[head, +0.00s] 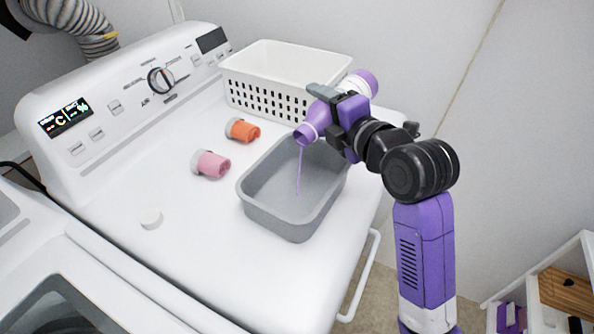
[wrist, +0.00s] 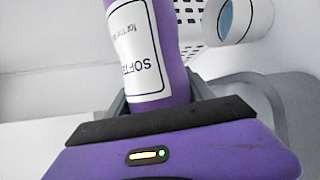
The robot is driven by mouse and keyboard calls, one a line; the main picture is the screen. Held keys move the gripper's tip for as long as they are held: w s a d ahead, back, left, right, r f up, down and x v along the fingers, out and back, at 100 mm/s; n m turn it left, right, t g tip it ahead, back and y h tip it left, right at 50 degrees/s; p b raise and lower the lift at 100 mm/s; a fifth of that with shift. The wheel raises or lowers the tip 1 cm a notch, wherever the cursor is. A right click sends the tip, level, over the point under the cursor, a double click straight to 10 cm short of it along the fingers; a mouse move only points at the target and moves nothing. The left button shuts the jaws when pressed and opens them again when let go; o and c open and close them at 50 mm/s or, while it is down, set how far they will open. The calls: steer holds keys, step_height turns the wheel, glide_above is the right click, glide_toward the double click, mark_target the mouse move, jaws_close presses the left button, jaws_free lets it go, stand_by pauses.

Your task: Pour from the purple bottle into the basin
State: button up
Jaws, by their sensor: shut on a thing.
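My gripper (head: 333,99) is shut on the purple bottle (head: 306,132) above the grey basin (head: 262,216). The bottle is tilted with its mouth down to the left, and a thin purple stream (head: 299,170) falls from it into the basin. The basin sits on the white machine top near its front right edge. In the wrist view the purple bottle (wrist: 178,28) with its white label stands between the fingers. The gripper body hides part of the bottle in the head view.
A white perforated basket (head: 262,88) stands behind the basin. An orange bottle (head: 243,130) and a pink bottle (head: 212,164) lie left of the basin. A small white cap (head: 151,218) lies on the machine top (head: 165,185), which is clear at front left.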

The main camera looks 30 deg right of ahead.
steer(key=shift+s+a+f+n+t+b, duration=0.15)
steer(key=shift+a+n+t+b, duration=0.2)
steer(key=shift+n+b, duration=0.9)
stand_by(0.5)
steer(key=shift+m+b, duration=0.35)
steer(key=shift+m, duration=0.1)
